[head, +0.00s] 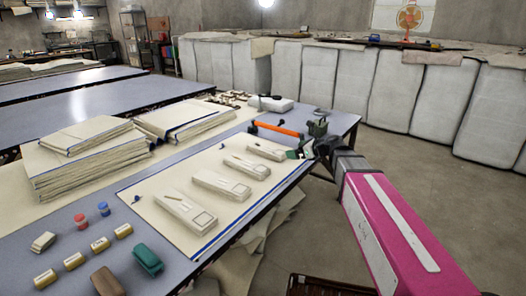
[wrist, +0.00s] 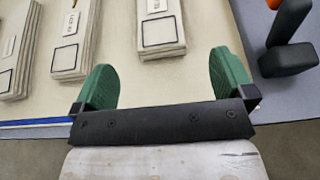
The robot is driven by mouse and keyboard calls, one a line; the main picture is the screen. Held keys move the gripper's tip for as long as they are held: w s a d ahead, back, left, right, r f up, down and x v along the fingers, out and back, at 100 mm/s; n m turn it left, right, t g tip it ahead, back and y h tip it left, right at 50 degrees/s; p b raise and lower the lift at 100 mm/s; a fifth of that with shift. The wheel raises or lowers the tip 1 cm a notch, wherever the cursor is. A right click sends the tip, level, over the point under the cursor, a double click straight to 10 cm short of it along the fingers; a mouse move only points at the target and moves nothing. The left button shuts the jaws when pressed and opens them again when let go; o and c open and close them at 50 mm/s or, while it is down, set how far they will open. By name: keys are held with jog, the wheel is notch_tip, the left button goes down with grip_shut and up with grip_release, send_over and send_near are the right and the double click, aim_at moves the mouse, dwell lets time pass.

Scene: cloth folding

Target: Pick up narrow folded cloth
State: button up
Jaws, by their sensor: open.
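Several narrow folded cream cloths lie in a row on a large cream sheet (head: 150,190) with blue edging. The farthest folded cloth (head: 266,150) is nearest my gripper (head: 300,152). In the wrist view this folded cloth (wrist: 160,28), with a dark square outline near its end, lies ahead of the gap between my green fingers (wrist: 164,80). The fingers are wide apart with no cloth between them. Two more folded cloths show to the left in the wrist view, a middle one (wrist: 74,38) and a left one (wrist: 15,50).
An orange-handled tool (head: 278,129) lies beyond the cloths; its black part (wrist: 290,45) is close to my right finger. Stacks of cloth (head: 85,160) stand at the left. Spools (head: 98,244) and a green block (head: 147,260) lie at the near end. The table edge is beside my arm.

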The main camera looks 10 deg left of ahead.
aim_at(277, 152)
jog(key=x, duration=1)
jog(key=shift+s+f, duration=0.1)
jog(key=c, duration=1)
